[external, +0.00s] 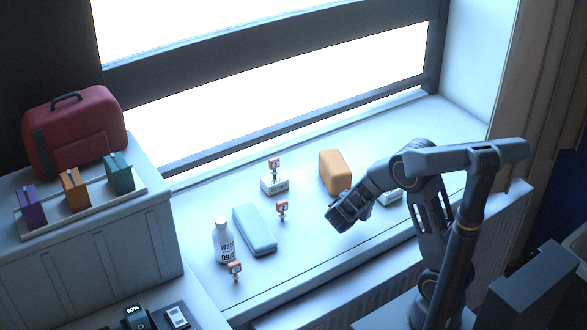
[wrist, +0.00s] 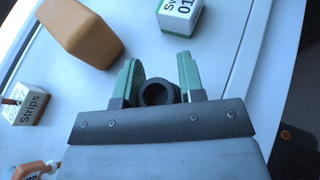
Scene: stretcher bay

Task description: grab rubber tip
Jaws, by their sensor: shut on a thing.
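The rubber tip (wrist: 155,92) is a dark grey ring-shaped piece with a round hole, seen in the wrist view. My gripper (wrist: 160,85) has two green-padded fingers, one on each side of the tip, and is shut on it. The left finger lies against the tip; the right finger's contact is harder to see. In the external view my gripper (external: 338,218) is over the front part of the windowsill, and the tip cannot be made out there.
An orange block (external: 335,172) stands behind my gripper, and a white-green box (wrist: 180,14) lies beyond the fingers. A strips box (external: 274,184), blue case (external: 254,229), white bottle (external: 222,240) and small orange clips (external: 282,209) stand left. The sill's front edge is close.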

